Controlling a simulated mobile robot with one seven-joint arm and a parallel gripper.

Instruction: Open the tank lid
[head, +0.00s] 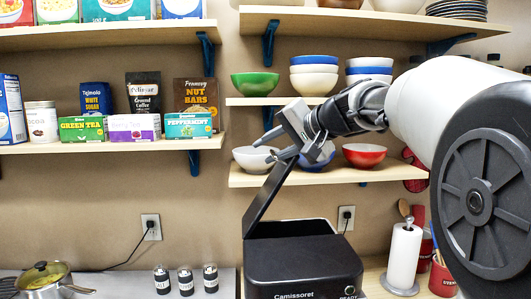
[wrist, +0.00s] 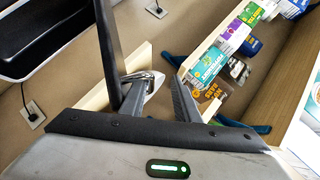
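The black machine (head: 303,262) marked "Camissoret" stands on the counter at bottom centre in the head view. Its dark lid (head: 268,194) is raised and tilted up from the left side, leaning to the right at its top. My gripper (head: 263,150) is at the lid's upper end, with its fingers spread and pointing left. In the wrist view, my gripper (wrist: 160,76) shows a clear gap between its fingers and nothing held. A dark bar, seemingly the lid (wrist: 108,48), passes beside the left finger; whether they touch is unclear.
A shelf with a white bowl (head: 254,159) and a red bowl (head: 364,155) is close behind my gripper. Several shakers (head: 185,280) and a pot (head: 45,278) are at the left.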

